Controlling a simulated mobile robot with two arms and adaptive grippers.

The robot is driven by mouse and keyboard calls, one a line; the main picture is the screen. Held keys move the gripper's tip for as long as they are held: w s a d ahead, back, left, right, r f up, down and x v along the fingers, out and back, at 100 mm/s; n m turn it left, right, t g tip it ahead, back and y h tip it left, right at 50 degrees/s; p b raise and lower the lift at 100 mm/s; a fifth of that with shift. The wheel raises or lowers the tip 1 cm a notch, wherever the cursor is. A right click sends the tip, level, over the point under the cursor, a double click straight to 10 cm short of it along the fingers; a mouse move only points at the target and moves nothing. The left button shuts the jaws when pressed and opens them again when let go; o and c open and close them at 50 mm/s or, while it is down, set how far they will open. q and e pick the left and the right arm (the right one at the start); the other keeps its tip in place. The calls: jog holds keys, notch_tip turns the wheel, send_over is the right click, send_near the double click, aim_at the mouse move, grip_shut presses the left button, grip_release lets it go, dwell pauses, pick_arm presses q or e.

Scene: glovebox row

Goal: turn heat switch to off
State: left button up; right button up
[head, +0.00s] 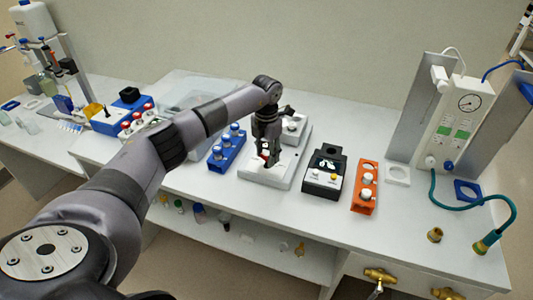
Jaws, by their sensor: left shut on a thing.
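A white benchtop device (284,181) with a raised rear part (296,127) stands on the bench in the middle of the head view. My left gripper (265,157) points down over its front left part. The gripper is shut on a small part there with a bit of red at the fingertips, which looks like the heat switch. The fingers hide most of it, so its position cannot be read. My right gripper is not in view.
A blue rack with bottles (226,150) stands close on the left. A black device with knobs (324,172) and an orange rack with bottles (364,190) stand on the right. A gauge panel (452,128) with a teal hose is farther right. Bare bench lies in front.

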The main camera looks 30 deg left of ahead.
aim_at(266, 156)
pick_arm(q)
jog(key=o, duration=1.2)
jog(key=shift+c, duration=0.2)
notch_tip(266, 156, up, 12)
dwell(0.5)
